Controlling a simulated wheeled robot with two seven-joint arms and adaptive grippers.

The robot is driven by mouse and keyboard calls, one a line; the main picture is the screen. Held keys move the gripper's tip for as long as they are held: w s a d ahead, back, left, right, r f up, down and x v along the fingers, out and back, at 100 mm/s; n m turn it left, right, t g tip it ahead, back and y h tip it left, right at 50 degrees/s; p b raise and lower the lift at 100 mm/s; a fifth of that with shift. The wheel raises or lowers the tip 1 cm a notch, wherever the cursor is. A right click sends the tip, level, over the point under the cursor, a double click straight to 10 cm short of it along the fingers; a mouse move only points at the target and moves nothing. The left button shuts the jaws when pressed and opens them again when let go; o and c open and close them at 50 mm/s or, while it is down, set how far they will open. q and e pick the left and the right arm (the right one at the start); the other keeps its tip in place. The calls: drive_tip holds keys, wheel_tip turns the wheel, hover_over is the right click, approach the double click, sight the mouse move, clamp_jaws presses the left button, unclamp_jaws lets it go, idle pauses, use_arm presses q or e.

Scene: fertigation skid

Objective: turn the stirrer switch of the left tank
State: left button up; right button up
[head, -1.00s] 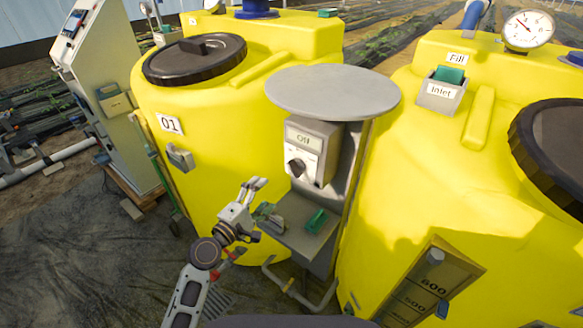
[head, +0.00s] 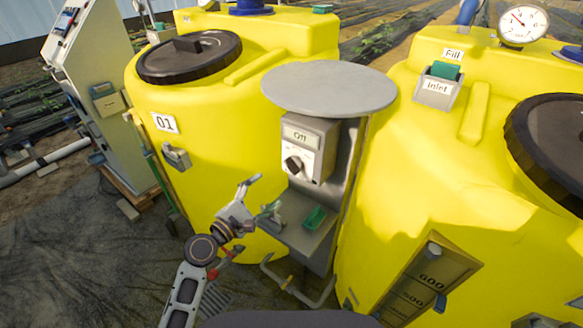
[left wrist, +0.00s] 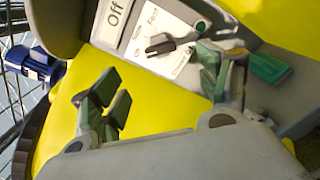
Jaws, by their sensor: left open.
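The stirrer switch is a black rotary knob (head: 293,165) on a grey control box (head: 321,135) whose display reads "Off". The box stands under a round grey cover, beside the left yellow tank (head: 205,120) labelled 01. My left gripper (head: 264,194) is open and empty, below and left of the knob, apart from it. In the left wrist view the knob (left wrist: 160,44) shows beyond and between the spread fingers (left wrist: 165,85), with part of the "Off" display (left wrist: 115,14) above left. My right gripper is not in view.
The round grey cover (head: 328,88) overhangs the box. A grey shelf (head: 300,238) with a green-topped piece (head: 315,218) lies below it. A second yellow tank (head: 400,180) stands close on the right. A grey cabinet (head: 95,90) stands at the far left.

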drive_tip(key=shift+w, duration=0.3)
use_arm(q)
approach(290, 168)
drive_tip(key=x, duration=0.4)
drive_tip(key=shift+w+d+r+p, duration=0.1)
drive_tip(key=shift+w+d+p, duration=0.15)
drive_tip(key=shift+p, duration=0.15)
drive_tip(key=x, duration=0.3)
drive_tip(key=shift+d, duration=0.15)
drive_tip(key=shift+x, duration=1.35)
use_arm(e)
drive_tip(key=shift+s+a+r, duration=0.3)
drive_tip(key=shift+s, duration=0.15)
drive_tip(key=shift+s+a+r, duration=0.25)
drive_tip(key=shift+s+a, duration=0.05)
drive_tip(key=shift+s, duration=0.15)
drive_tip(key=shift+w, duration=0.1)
